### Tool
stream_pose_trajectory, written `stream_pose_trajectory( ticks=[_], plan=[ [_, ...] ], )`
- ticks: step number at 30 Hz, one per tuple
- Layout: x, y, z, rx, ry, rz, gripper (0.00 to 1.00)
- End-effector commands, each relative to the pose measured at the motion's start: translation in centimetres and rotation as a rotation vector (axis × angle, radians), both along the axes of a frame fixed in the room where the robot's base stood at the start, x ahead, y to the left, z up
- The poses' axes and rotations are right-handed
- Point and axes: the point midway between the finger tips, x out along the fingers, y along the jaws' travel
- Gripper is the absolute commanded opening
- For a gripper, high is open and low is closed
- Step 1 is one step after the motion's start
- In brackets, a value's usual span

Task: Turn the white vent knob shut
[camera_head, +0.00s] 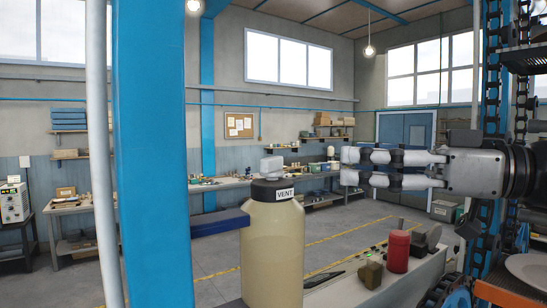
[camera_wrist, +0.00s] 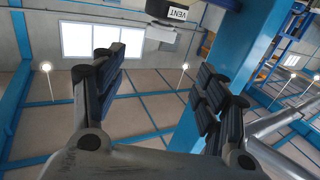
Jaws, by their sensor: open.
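The white vent knob (camera_head: 271,165) sits on the black cap (camera_head: 272,188) of a cream tank (camera_head: 272,250). A white VENT label (camera_head: 284,194) is on the cap's side. In the head view my gripper (camera_head: 348,167) is to the right of the knob, at about its height, apart from it and pointing left. Its fingers are open and empty. In the wrist view the scene is tipped over; the knob (camera_wrist: 160,33) and VENT label (camera_wrist: 178,13) show at the top, beyond the gap between my open fingers (camera_wrist: 160,68). The knob's exact turn angle is hard to tell.
A blue pillar (camera_head: 150,150) stands left of the tank. A red cylinder (camera_head: 398,250) and an olive block (camera_head: 370,274) stand on a grey surface below my gripper. A plate (camera_head: 530,268) and racks are at the right edge. Space between gripper and knob looks clear.

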Motion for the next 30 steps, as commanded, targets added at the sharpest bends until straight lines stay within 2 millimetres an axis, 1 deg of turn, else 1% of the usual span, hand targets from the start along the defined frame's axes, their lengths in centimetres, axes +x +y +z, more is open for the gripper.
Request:
stream_pose_trajectory(
  ticks=[1,12,18,21,24,30],
  plan=[
    [0.4,1.1,0.0,0.0,0.002,0.006,0.67],
    [4.4,8.2,0.0,0.001,0.005,0.006,0.67],
    [6.3,11.3,0.0,-0.001,0.005,0.004,0.67],
    [6.9,12.3,0.0,-0.001,0.005,0.003,0.67],
    [7.3,12.9,-0.1,-0.001,0.005,0.0,0.67],
    [7.4,13.2,-0.1,-0.001,0.005,0.0,0.67]
  ],
)
